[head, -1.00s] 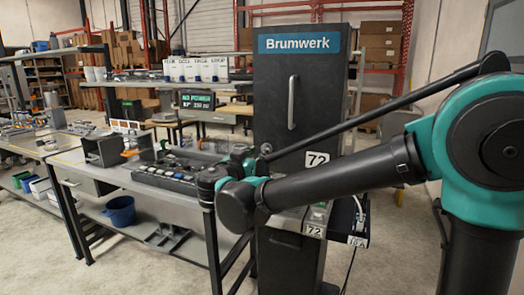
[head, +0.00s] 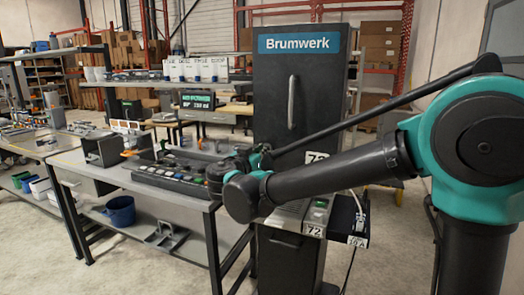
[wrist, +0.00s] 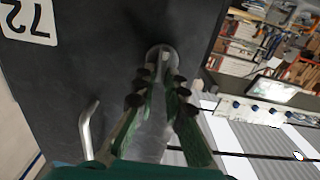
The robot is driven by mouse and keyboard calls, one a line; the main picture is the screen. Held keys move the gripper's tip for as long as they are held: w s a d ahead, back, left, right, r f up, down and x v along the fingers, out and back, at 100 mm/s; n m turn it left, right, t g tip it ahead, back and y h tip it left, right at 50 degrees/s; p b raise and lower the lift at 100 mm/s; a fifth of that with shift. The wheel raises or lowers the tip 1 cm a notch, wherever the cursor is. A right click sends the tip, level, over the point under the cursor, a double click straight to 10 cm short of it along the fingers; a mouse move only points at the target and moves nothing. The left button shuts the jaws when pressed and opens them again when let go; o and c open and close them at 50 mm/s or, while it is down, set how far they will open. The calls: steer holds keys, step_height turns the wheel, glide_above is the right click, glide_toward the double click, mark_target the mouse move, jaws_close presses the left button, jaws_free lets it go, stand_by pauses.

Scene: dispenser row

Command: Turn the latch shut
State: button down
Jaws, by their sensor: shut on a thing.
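The dark cabinet (head: 325,85) carries a Brumwerk sign and a vertical metal handle (head: 291,102) on its door. The latch (wrist: 163,55) is a grey metal piece with a rounded end, at the middle of the wrist view against the dark cabinet face. My gripper (wrist: 161,88) has its two green fingers with dark pads on either side of the latch, shut on it. In the head view my gripper (head: 258,160) is at the cabinet's left edge, small and partly covered by my arm. The latch cannot be made out clearly there, and its exact angle is hard to tell.
A workbench (head: 190,198) with a black button panel (head: 170,180) stands left of the cabinet. A blue bucket (head: 119,211) is on its lower shelf. A small ledge with a green button (head: 320,204) juts out below the door. The label 72 (wrist: 30,20) shows beside the latch.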

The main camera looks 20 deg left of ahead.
steer(key=shift+n, duration=0.3)
steer(key=shift+a+f+n, duration=0.2)
steer(key=shift+n, duration=2.65)
steer(key=shift+a+f+n, duration=0.2)
steer(key=shift+n, duration=2.7)
steer(key=shift+a+f+n, duration=0.2)
steer(key=shift+n, duration=2.65)
steer(key=c, duration=1.6)
jaws_free()
steer(key=s, duration=0.8)
steer(key=s+a, duration=0.1)
steer(key=s, duration=0.3)
